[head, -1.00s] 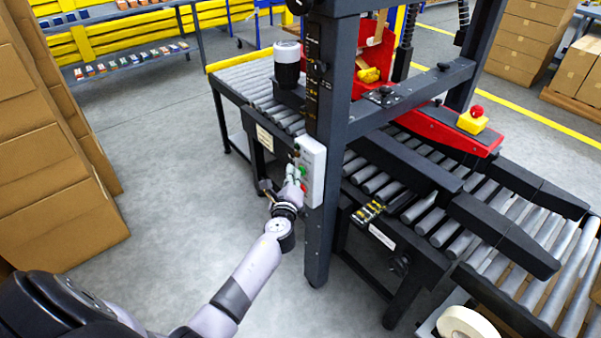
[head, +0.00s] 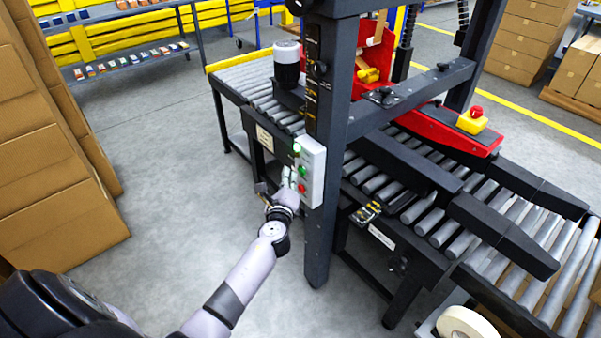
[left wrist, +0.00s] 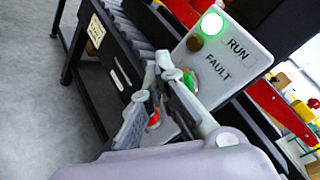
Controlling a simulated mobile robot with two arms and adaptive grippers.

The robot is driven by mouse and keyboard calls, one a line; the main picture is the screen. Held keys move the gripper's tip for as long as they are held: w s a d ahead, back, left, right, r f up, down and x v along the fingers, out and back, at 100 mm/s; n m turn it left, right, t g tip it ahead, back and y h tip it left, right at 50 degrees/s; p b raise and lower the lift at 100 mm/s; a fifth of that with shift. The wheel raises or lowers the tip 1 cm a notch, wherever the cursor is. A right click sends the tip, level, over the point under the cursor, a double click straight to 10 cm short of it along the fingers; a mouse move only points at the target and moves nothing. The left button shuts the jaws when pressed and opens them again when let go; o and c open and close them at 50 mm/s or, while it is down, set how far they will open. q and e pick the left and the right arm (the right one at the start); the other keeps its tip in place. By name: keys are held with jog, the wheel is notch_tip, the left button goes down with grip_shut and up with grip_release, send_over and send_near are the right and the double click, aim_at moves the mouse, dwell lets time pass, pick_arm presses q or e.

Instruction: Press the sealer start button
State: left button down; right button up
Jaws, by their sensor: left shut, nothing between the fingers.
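The white control panel (head: 314,172) is fixed to the dark post of the sealer. It carries a green button (head: 302,170) and a red button (head: 301,188). In the left wrist view a green lamp (left wrist: 212,23) by the word RUN is lit, and an amber lamp (left wrist: 194,43) by FAULT is dark. The green button (left wrist: 189,80) shows partly behind the fingers there; the red button (left wrist: 153,119) shows between them. My left gripper (head: 287,176) is shut and empty, its tips just in front of the panel, apparently apart from it. My right gripper is out of view.
The sealer's roller conveyor (head: 255,85) runs behind the post. A yellow box with a red emergency stop (head: 473,120) sits at right. Stacked cartons (head: 60,190) stand at left. The grey floor (head: 170,130) between them is clear.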

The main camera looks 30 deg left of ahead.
pick_arm(q)
jog(key=shift+s+a+p, duration=0.1)
jog(key=shift+s+a, duration=0.3)
jog(key=shift+s, duration=0.5)
jog(key=shift+s+a+p, duration=0.1)
jog(key=shift+s+a, duration=0.25)
jog(key=shift+s, duration=0.55)
jog(key=shift+s+a+p, duration=0.1)
jog(key=shift+s+a, duration=0.3)
jog(key=shift+s, duration=0.5)
